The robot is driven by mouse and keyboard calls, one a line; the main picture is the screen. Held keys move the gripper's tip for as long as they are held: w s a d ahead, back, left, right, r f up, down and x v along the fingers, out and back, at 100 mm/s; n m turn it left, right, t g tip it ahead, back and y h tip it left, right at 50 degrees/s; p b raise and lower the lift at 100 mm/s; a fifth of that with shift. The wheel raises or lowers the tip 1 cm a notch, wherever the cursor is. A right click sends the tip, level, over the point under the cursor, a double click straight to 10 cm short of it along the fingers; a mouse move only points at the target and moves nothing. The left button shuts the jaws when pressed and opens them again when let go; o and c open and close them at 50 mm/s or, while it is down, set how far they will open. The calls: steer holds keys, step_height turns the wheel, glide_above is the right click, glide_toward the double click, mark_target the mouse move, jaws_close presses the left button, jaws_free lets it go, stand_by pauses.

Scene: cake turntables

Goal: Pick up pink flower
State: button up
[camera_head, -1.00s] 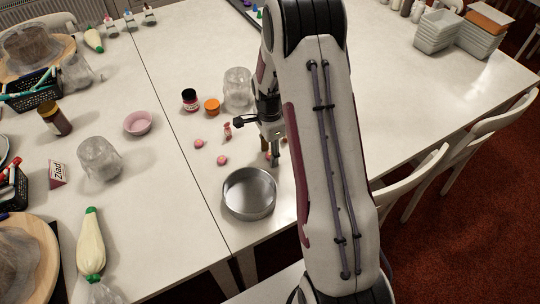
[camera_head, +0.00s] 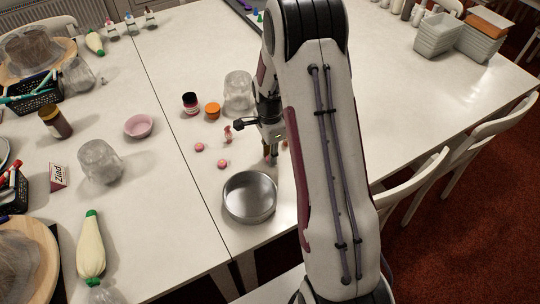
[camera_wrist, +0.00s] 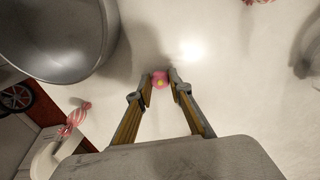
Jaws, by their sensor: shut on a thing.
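In the head view my gripper (camera_head: 270,156) points down at the table behind the metal pan, and the flower is not clearly visible there.
The round metal pan (camera_head: 250,196) stands close in front of my gripper; it also shows in the wrist view (camera_wrist: 85,62). A glass jar (camera_head: 239,88), an orange-lidded jar (camera_head: 212,110) and a dark jar (camera_head: 190,102) stand behind. A pink-striped piece (camera_head: 227,134) is nearby.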

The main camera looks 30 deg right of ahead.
step_height(320, 180, up, 10)
steer(key=shift+f, duration=0.2)
stand_by(0.4)
stand_by(0.5)
step_height(320, 180, up, 4)
glide_above(250, 201)
steer(key=shift+n, duration=0.4)
stand_by(0.6)
steer(key=shift+f, duration=5.4)
